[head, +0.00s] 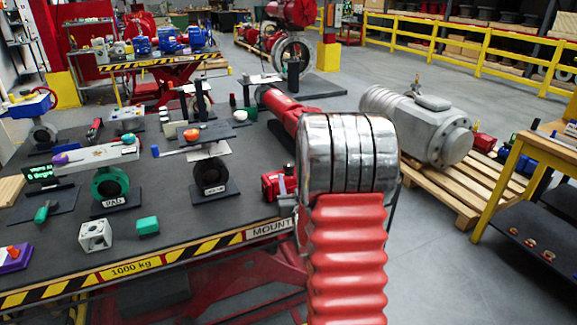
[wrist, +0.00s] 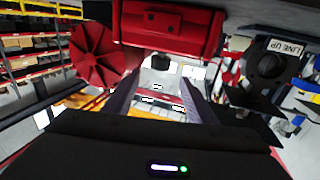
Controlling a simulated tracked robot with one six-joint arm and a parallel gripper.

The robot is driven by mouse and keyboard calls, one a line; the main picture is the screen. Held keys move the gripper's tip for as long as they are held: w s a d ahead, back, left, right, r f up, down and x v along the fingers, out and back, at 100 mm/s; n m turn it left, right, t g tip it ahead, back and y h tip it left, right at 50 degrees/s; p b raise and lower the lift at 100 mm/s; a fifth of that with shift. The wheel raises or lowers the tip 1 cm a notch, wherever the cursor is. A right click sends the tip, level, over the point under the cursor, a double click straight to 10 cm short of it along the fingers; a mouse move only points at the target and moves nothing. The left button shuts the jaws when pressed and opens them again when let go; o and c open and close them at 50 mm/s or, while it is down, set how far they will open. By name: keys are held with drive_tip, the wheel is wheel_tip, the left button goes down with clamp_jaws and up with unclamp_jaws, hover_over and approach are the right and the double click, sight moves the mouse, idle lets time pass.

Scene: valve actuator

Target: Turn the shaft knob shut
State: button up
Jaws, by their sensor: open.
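My gripper (wrist: 160,80) is open in the wrist view, with its two dark fingers spread and nothing held between them. A red actuator body (wrist: 170,24) lies just past the fingers at the top of that view, with a red ribbed wheel (wrist: 95,55) on its left. A small dark knob-like part (wrist: 160,58) shows between the fingertips, below the red body; I cannot tell for sure that it is the shaft knob. In the head view the red actuator (head: 275,184) stands at the table's right edge, partly behind my arm. My gripper cannot be made out there.
A black flange labelled LINE UP (head: 212,177) stands left of the actuator; it also shows in the wrist view (wrist: 272,65). A green flange (head: 110,184), a white block (head: 95,236) and a green block (head: 148,226) sit farther left.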

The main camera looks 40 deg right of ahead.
sight(284, 166)
drive_tip(key=x, duration=0.9)
drive_tip(key=shift+w, duration=0.2)
drive_tip(key=shift+c, duration=0.2)
drive_tip(key=c, duration=1)
drive_tip(key=shift+m+g+h, duration=0.6)
drive_tip(key=shift+m+h, duration=0.1)
drive_tip(key=shift+h, duration=0.2)
drive_tip(key=shift+w+a+m+g+h, duration=0.1)
drive_tip(key=shift+m+g+h, duration=2.35)
drive_tip(key=shift+g, duration=0.65)
drive_tip(key=shift+m+g+h, duration=0.45)
drive_tip(key=shift+m+g, duration=1.1)
drive_tip(key=shift+g, duration=0.7)
drive_tip(key=shift+m+g+h, duration=0.4)
drive_tip(key=shift+m+g, duration=1.1)
drive_tip(key=shift+g, duration=0.75)
